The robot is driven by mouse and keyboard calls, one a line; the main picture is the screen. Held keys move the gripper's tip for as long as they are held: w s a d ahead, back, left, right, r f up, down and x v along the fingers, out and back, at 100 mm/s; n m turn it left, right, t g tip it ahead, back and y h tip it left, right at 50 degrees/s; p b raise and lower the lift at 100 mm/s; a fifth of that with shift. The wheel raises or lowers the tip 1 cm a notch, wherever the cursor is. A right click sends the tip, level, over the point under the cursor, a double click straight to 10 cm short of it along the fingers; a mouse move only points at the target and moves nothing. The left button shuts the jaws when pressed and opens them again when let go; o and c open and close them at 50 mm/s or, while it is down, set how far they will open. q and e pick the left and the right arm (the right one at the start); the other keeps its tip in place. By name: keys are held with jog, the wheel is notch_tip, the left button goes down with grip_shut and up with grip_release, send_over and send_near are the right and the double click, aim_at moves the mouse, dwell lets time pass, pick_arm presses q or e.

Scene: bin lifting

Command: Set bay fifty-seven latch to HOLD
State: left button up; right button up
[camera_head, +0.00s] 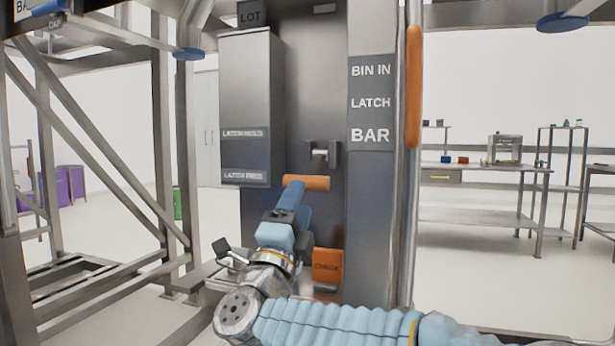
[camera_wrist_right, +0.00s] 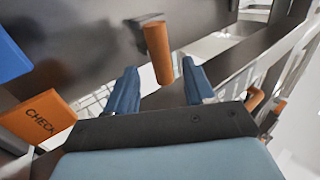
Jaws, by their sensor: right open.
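The latch is a dark lever (camera_head: 318,163) with an orange crosswise grip (camera_head: 306,183), standing out from the dark bay post. My right gripper (camera_head: 293,196) is at the grip, its fingers pointing up toward it. In the right wrist view the orange grip (camera_wrist_right: 159,54) lies between and beyond the open blue fingers, with space on both sides. Two label plates on the grey box at left seem to read LATCH HOLD (camera_head: 245,135) and LATCH FREE (camera_head: 245,176); the small print is blurred. No bay number is legible. My left gripper is not in view.
An orange CHECK block (camera_head: 327,266) sits low on the post, close to my right wrist; it also shows in the right wrist view (camera_wrist_right: 38,122). A sign (camera_head: 371,103) reads BIN IN, LATCH, BAR. A vertical orange handle (camera_head: 414,88) is at right. Steel framing (camera_head: 163,130) stands at left.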

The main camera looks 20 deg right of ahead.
aim_at(316, 165)
jog(key=p+x, duration=0.1)
jog(key=x, duration=0.5)
grip_shut()
